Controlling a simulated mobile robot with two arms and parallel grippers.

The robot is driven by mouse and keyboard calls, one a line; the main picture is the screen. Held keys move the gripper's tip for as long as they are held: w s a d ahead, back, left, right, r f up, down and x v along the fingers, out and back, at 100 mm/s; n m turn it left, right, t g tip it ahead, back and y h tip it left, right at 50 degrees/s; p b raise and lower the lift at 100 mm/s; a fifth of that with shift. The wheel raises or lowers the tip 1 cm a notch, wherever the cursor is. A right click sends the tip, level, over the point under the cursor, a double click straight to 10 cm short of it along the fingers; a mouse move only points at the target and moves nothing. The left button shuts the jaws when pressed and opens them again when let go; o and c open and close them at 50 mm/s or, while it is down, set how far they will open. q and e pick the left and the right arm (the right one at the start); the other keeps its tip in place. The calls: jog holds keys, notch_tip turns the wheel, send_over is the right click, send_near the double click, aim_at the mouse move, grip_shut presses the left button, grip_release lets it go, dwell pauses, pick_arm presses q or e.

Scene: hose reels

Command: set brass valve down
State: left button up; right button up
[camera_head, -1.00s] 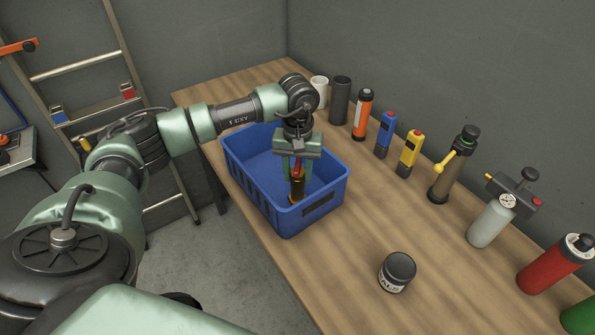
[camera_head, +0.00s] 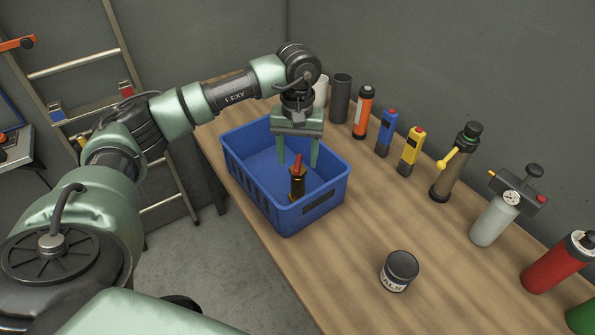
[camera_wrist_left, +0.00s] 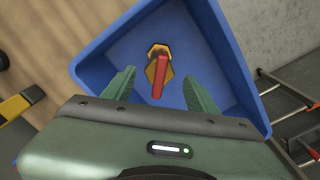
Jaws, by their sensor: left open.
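The brass valve (camera_head: 297,184), dark brass with a red handle, stands upright inside the blue crate (camera_head: 250,192), near its front right part. In the left wrist view the valve (camera_wrist_left: 158,72) shows from above, its red lever pointing toward my gripper, with the crate wall (camera_wrist_left: 232,60) around it. My left gripper (camera_head: 298,163) is open above the crate, its green fingers spread and apart from the valve. The fingers also show in the left wrist view (camera_wrist_left: 160,85), one to each side of the lever. My right gripper is not in view.
A lidded jar (camera_head: 399,271) stands on the wooden table (camera_head: 340,255) right of the crate. Along the wall stand a dark cylinder (camera_head: 341,98), an orange canister (camera_head: 363,112), blue (camera_head: 386,132) and yellow (camera_head: 411,151) devices, and several bottles. A ladder (camera_head: 85,65) leans at left.

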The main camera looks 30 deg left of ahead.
pick_arm(q)
notch_tip(320, 180, up, 7)
jog(key=shift+b, duration=0.7)
